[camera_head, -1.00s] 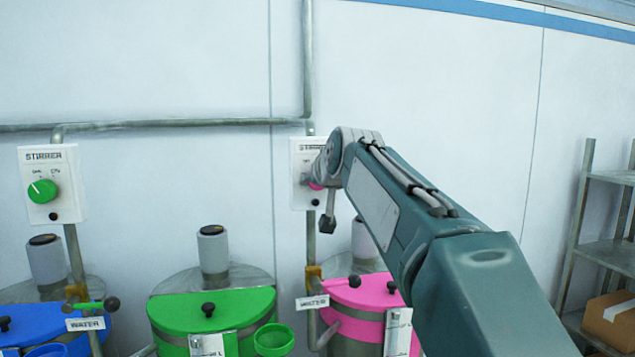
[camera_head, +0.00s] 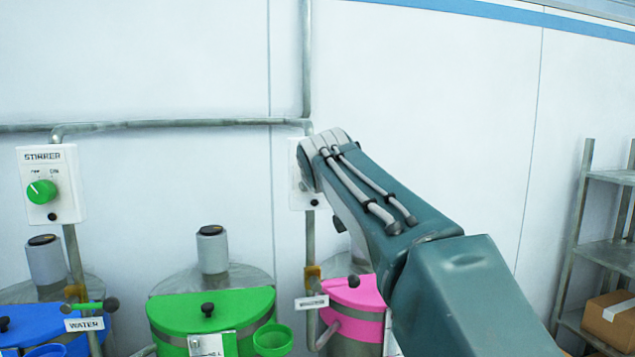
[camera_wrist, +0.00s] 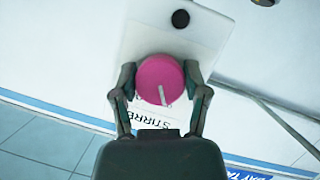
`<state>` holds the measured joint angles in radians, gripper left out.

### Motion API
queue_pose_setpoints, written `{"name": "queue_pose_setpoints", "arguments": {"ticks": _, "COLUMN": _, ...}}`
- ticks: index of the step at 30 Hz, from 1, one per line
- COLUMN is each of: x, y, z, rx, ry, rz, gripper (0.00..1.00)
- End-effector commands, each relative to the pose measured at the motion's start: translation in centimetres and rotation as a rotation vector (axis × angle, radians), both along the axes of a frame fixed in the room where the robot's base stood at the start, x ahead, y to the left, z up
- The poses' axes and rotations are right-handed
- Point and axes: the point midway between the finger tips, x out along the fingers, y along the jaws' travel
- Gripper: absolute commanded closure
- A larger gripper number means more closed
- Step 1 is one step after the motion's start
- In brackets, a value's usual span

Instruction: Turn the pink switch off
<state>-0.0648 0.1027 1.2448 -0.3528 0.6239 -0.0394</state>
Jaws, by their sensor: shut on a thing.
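The pink switch (camera_wrist: 158,82) is a round knob with a pale pointer bar, on a white box labelled STIRRER (camera_wrist: 200,30). In the wrist view my gripper (camera_wrist: 160,88) has one finger on each side of the knob, shut on it. The pointer bar runs from the knob's middle toward the gripper's palm. In the head view my arm covers the knob and most of its box (camera_head: 296,192), so the switch itself is hidden there.
A green knob (camera_head: 42,191) sits on another stirrer box (camera_head: 62,212) at the left. Below stand drums with blue (camera_head: 30,328), green (camera_head: 235,305) and pink (camera_head: 355,295) lids. A grey pipe (camera_head: 200,123) crosses the wall. Shelves (camera_head: 610,250) stand at the right.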

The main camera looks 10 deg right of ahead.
Motion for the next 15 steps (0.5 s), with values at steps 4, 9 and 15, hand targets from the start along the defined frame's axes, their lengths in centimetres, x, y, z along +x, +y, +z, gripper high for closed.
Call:
{"name": "queue_pose_setpoints", "arguments": {"ticks": 4, "x": 0.06, "y": 0.10, "z": -0.09, "rx": -0.003, "ry": 0.001, "rz": 0.002, "gripper": 0.88}}
{"name": "queue_pose_setpoints", "arguments": {"ticks": 9, "x": 0.06, "y": 0.10, "z": -0.09, "rx": -0.002, "ry": 0.001, "rz": 0.003, "gripper": 0.89}}
{"name": "queue_pose_setpoints", "arguments": {"ticks": 15, "x": 0.04, "y": 0.08, "z": -0.07, "rx": -0.002, "ry": 0.001, "rz": 0.002, "gripper": 0.07}}
